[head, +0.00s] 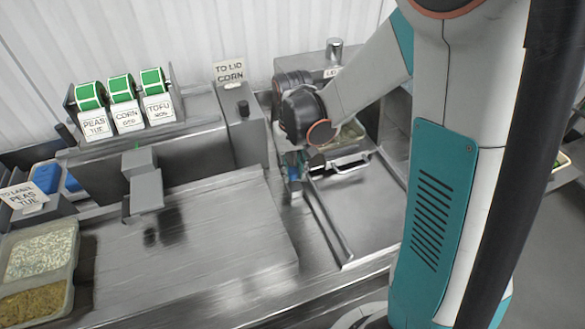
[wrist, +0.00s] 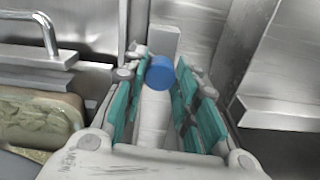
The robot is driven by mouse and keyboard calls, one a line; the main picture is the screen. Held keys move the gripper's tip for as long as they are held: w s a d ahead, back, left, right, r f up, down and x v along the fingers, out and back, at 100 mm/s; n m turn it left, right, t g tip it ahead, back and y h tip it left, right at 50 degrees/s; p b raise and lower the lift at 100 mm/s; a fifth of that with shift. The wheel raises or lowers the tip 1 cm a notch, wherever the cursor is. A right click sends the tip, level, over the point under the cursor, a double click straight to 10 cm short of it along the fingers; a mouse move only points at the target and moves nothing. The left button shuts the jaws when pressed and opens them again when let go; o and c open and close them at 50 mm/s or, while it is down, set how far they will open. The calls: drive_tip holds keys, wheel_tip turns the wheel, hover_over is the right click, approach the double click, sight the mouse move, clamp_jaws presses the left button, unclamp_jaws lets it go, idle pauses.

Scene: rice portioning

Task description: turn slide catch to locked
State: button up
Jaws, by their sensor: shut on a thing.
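The slide catch shows in the wrist view as a blue round knob (wrist: 160,72) in front of an upright grey metal plate (wrist: 164,42). My gripper (wrist: 166,66) has its teal-padded fingers on either side of the knob, shut on it at the fingertips. In the head view my gripper (head: 293,168) points down beside the metal frame, left of a tray with a bar handle. The knob is hard to make out there, and the catch's position cannot be read.
A bar handle (head: 350,163) lies just right of my gripper, with a food tray (wrist: 42,118) beside it in the wrist view. A steel board (head: 195,245) is clear at front left. Label rolls (head: 122,88) and a "TO LID CORN" sign (head: 229,72) stand behind.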

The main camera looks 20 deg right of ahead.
sight(293, 171)
drive_tip(key=n, duration=0.6)
drive_tip(key=shift+b, duration=0.35)
drive_tip(key=shift+n, duration=0.3)
drive_tip(key=o, duration=1.1)
wheel_tip(293, 171, up, 12)
